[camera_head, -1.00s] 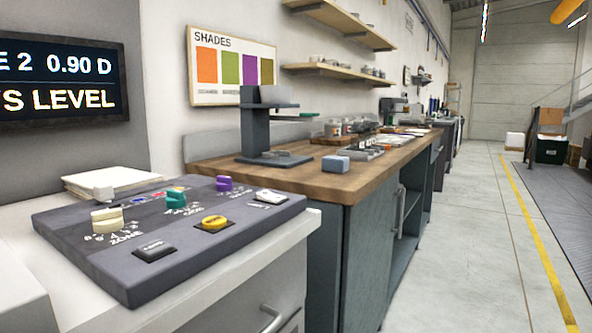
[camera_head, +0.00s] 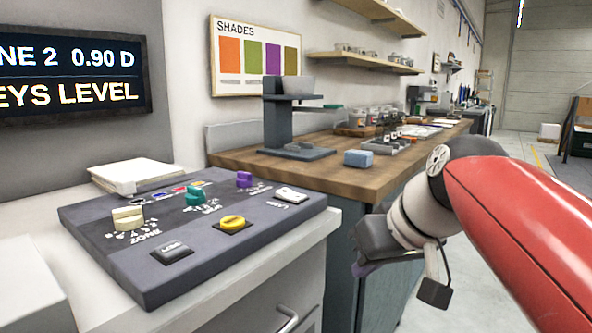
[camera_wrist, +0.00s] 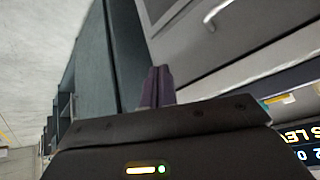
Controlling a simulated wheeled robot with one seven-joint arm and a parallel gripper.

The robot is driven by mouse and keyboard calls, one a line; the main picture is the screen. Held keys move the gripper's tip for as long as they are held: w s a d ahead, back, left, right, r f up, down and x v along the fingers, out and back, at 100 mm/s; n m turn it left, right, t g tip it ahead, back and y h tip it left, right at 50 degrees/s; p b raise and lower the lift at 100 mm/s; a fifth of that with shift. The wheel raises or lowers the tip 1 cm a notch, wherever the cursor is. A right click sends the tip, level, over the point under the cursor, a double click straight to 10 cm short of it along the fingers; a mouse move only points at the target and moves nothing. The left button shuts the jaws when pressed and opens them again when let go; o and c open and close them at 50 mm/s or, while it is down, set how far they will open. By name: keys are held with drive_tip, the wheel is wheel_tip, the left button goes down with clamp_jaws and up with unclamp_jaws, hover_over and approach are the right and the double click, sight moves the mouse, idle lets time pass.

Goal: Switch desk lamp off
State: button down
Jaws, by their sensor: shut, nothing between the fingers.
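A grey control panel (camera_head: 190,235) lies on the white counter at the left in the head view. It carries a cream knob (camera_head: 127,218), a teal knob (camera_head: 195,196), a purple knob (camera_head: 244,179), a yellow button (camera_head: 232,223), a grey button (camera_head: 172,254) and a white switch (camera_head: 290,194) with a small blurred label at its right end. I cannot make out a desk lamp for certain. My gripper (camera_head: 366,268) is right of the panel, apart from it, beside the bench front. In the wrist view its purple fingers (camera_wrist: 158,82) are together and empty.
A wooden bench (camera_head: 340,178) runs behind the panel, with a dark stand (camera_head: 279,120) and a blue-grey block (camera_head: 358,158) on it. A stack of paper (camera_head: 137,174) lies behind the panel. A drawer handle (camera_head: 289,320) sticks out below the counter. Floor is free at the right.

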drive_tip(key=w+a+r+n+y+p, duration=0.1)
drive_tip(key=w+r+n+y, duration=0.1)
drive_tip(key=r, duration=0.7)
drive_tip(key=w+a+r+n+y, duration=0.2)
drive_tip(key=w+r+n, duration=0.2)
drive_tip(key=w+r, duration=0.3)
wheel_tip(320, 180, up, 3)
drive_tip(key=shift+a+f+n+p, duration=0.1)
drive_tip(key=shift+a+n+p, duration=0.2)
drive_tip(key=shift+n+p, duration=0.1)
hover_over(296, 194)
wheel_tip(296, 194, down, 6)
drive_tip(key=shift+s+f+b, duration=0.15)
drive_tip(key=shift+f+b, duration=0.1)
drive_tip(key=shift+b, duration=0.1)
wheel_tip(296, 194, down, 2)
drive_tip(key=shift+d+f+b, duration=0.1)
drive_tip(key=shift+f+b, duration=0.1)
drive_tip(key=shift+b, duration=0.1)
drive_tip(key=shift+f, duration=0.65)
